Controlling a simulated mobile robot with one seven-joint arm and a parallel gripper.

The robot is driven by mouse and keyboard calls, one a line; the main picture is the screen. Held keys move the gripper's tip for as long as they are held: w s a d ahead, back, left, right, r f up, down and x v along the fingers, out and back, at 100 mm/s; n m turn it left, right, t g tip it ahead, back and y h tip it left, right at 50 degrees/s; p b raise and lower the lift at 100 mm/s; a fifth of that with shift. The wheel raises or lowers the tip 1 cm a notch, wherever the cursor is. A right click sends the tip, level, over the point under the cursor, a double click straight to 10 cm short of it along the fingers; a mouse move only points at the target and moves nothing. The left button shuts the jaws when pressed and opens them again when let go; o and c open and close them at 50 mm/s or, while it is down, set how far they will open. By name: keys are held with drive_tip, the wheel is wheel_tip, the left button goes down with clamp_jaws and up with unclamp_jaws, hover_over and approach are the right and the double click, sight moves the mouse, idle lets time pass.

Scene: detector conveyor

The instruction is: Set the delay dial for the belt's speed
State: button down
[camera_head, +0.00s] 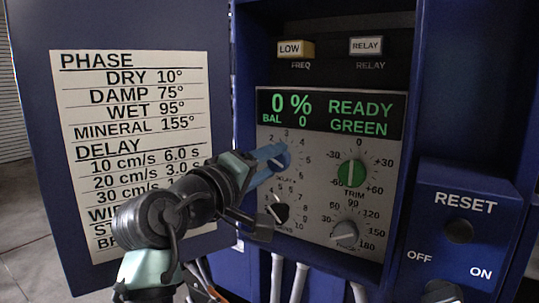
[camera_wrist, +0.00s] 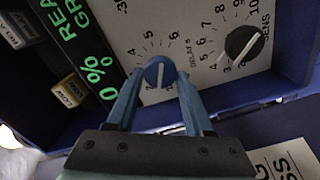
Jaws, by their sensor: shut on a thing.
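The delay dial (camera_head: 281,161) is a blue knob with a white pointer line, at the upper left of the panel's knobs. In the wrist view the delay dial (camera_wrist: 160,70) sits between the blue fingertips of my gripper (camera_wrist: 160,78), which is shut on it. Its line shows, but I cannot tell the exact reading. In the head view my gripper (camera_head: 276,160) reaches in from the lower left and covers part of the scale. The settings card (camera_head: 130,66) lists delay 6.0 s for 10 cm/s and 3.0 s for 20 cm/s; the 30 cm/s value is hidden.
The display (camera_head: 331,114) reads 0 %, BAL 0, READY GREEN. A green trim knob (camera_head: 351,173), a grey phase knob (camera_head: 345,232) and a black sens knob (camera_head: 278,212) are close by. The RESET box (camera_head: 462,225) juts out at the right.

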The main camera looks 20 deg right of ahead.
drive_tip(key=shift+n, duration=0.4)
drive_tip(key=shift+c, duration=1.5)
unclamp_jaws()
drive_tip(key=shift+a, duration=0.1)
drive_tip(key=shift+s+a+f, duration=0.1)
drive_tip(key=shift+s+a, duration=0.15)
drive_tip(key=shift+a, duration=0.05)
drive_tip(key=b+v, duration=0.6)
drive_tip(key=v, duration=0.6)
drive_tip(key=shift+s, duration=0.1)
